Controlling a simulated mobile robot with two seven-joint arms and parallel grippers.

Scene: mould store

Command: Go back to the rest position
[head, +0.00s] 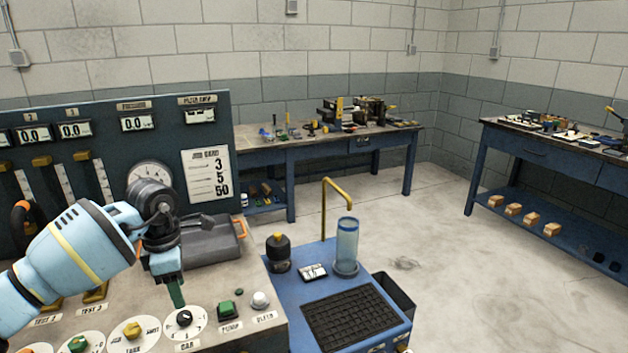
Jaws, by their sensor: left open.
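My left arm comes in from the left, and its gripper (174,290) points down over the console (260,270). The gripper is seen edge-on, with a green fingertip just above the black-pointer dial (184,318). It is open, and I see nothing held in it. I cannot tell whether the fingertip touches the dial. My right gripper is not in view.
A panel (222,118) with displays and sliders stands behind the gripper. Right of the console are a clear cylinder (347,240) and a brass pipe (324,205).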

